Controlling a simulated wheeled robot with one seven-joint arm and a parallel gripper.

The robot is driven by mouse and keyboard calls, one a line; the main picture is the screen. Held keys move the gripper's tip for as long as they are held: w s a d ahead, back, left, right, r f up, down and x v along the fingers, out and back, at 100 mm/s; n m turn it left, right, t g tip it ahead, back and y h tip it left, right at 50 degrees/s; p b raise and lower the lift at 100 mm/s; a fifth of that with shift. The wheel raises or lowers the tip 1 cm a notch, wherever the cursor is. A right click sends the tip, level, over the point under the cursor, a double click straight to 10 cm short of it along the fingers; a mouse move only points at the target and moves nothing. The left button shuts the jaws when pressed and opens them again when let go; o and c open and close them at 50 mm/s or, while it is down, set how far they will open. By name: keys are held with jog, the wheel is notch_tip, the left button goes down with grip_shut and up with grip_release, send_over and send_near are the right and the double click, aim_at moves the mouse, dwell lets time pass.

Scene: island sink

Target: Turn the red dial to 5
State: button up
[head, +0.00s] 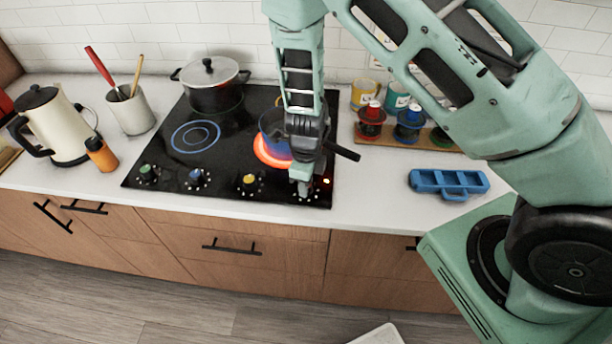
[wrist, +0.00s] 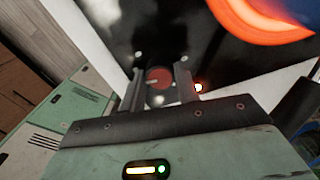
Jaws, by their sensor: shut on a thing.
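The red dial (wrist: 158,78) shows in the wrist view between the two fingers of my gripper (wrist: 158,88), with a pale pointer line on it. My gripper is shut on the dial from above. In the head view my gripper (head: 303,186) is at the front right corner of the black cooktop (head: 215,160), and it hides the red dial there. Green (head: 147,172), blue (head: 196,177) and yellow (head: 249,181) dials stand in a row to the left. A small orange light (wrist: 198,87) glows beside the dial. I cannot read the number it points to.
A burner (head: 268,158) glows orange under a blue pan (head: 272,124), whose dark handle points right past my arm. A lidded pot (head: 213,85) stands at the back left. A blue tray (head: 448,183) lies on the counter at right.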

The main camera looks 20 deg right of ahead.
jog(key=shift+r+m+p, duration=0.1)
jog(key=shift+m+p, duration=0.35)
jog(key=shift+m, duration=0.35)
jog(key=o, duration=1)
jog(key=shift+c, duration=0.2)
notch_tip(320, 180, up, 17)
jog(key=shift+r, duration=0.15)
